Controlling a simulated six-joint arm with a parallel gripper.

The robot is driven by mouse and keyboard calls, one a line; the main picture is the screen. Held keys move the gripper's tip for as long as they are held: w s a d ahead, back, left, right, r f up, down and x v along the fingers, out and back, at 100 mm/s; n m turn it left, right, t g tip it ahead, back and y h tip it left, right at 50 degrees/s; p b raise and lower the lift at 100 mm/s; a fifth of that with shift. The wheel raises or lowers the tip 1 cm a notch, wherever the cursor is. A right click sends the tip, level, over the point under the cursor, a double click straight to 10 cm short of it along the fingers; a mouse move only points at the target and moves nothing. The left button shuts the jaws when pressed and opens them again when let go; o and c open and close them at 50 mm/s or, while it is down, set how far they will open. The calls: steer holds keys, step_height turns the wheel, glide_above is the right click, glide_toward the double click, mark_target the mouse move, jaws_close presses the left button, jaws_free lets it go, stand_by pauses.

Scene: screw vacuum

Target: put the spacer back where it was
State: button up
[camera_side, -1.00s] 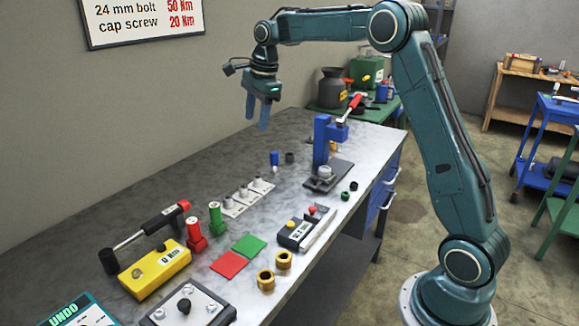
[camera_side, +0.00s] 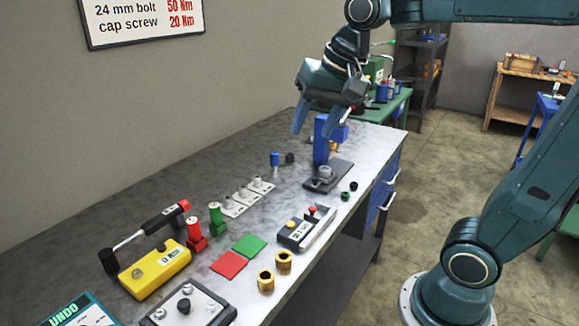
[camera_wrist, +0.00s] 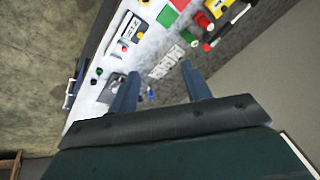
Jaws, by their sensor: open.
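No part is plainly marked as the spacer, so I cannot tell which one it is. Ring-like candidates are two brass collars (camera_side: 265,281) at the bench's front, and small green (camera_side: 345,196) and black (camera_side: 354,186) pieces near its right edge. A blue press (camera_side: 321,140) stands on a dark base with a round grey part (camera_side: 325,171) on it. A small blue-topped piece (camera_side: 275,160) and a black piece (camera_side: 290,158) are left of it. My gripper (camera_side: 314,130) is open and empty, high by the press; its parted fingers show in the wrist view (camera_wrist: 159,70).
On the bench are a plate with pegs (camera_side: 246,197), a button box (camera_side: 297,236), red (camera_side: 230,264) and green (camera_side: 249,245) squares, red (camera_side: 195,232) and green (camera_side: 215,216) bottles, a yellow box (camera_side: 156,270) and a wrench (camera_side: 150,231). The back left is clear.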

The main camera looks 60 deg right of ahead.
steer(key=s+a+f+n, duration=0.1)
steer(key=s+f+n, duration=0.2)
steer(key=s, duration=0.3)
steer(key=s+f+n+t, duration=0.1)
steer(key=s+f+n, duration=0.2)
steer(key=s, duration=0.3)
steer(key=shift+s+a+n, duration=0.25)
steer(key=shift+a+n, duration=0.1)
steer(key=shift+n, duration=0.45)
